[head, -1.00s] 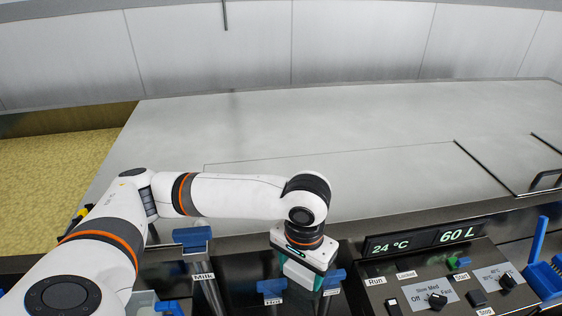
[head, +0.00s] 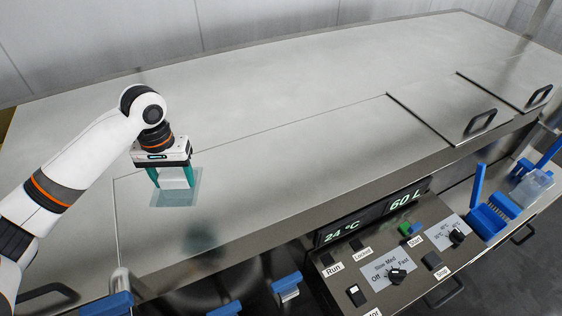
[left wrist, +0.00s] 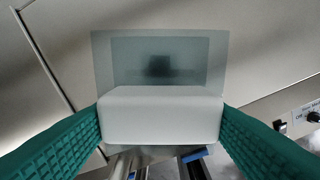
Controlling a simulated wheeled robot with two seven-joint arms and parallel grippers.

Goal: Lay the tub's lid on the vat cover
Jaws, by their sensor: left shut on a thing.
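The tub's lid is a translucent greenish plate (head: 180,195) with a white block on top. My left gripper (head: 172,180) is shut on that white block, with a teal finger at each side. In the left wrist view the block (left wrist: 160,118) sits between the fingers (left wrist: 161,125) and the plate (left wrist: 210,60) reaches out beyond it. The steel vat cover (head: 290,100) is broad, flat and bare. The lid is over its front left part. A dark reflection in front of it suggests a gap, but its height is hard to tell. My right gripper is out of view.
A control panel (head: 398,262) with knobs stands at the front, below the display (head: 370,215). Black handles (head: 481,122) stick up on the right of the vat top. A blue rack (head: 492,218) and a clear container (head: 531,187) are at the right. Blue-handled fittings (head: 286,285) line the front.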

